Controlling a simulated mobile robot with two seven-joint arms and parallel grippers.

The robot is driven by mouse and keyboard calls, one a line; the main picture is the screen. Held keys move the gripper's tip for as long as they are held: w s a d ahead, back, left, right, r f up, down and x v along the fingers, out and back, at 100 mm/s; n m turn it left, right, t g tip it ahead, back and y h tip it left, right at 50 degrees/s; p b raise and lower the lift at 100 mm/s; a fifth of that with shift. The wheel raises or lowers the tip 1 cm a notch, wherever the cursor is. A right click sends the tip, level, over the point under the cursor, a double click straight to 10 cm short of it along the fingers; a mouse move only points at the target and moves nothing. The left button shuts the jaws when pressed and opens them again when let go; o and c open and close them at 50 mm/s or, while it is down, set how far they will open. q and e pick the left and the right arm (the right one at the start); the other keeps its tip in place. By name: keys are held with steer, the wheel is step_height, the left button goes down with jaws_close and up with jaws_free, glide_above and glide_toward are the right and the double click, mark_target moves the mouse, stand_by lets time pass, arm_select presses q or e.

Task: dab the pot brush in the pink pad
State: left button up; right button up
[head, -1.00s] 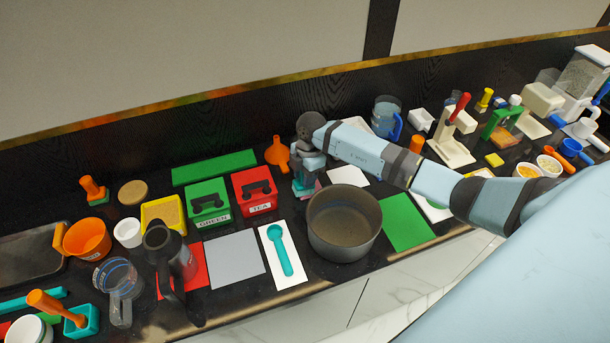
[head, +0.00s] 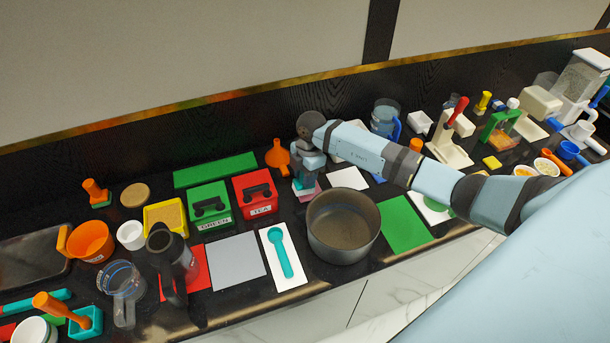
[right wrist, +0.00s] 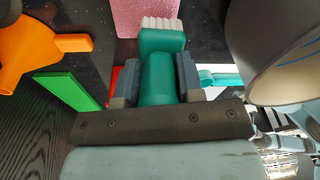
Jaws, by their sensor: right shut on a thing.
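The pot brush (right wrist: 159,76) is teal with a block of whitish bristles at its far end. My right gripper (right wrist: 158,80) is shut on its handle, one finger on each side. In the head view my right gripper (head: 305,174) is low over the counter, left of and behind the grey pot. The pink pad (right wrist: 144,14) lies just beyond the bristles in the right wrist view, and they overlap its near edge there. In the head view the pad is mostly hidden under the gripper and brush. I cannot tell whether the bristles touch it. My left gripper is not in view.
The grey pot (head: 343,246) stands close to the right gripper. An orange funnel (head: 278,156) and the red TEA box (head: 255,194) are close on its left. A white sheet with a teal spoon (head: 281,252) lies in front. A white square (head: 348,178) lies behind the pot.

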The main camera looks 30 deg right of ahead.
steer(key=shift+r+p, duration=1.7)
steer(key=shift+r, duration=0.65)
steer(key=shift+r+p, duration=0.7)
steer(key=shift+r, duration=0.1)
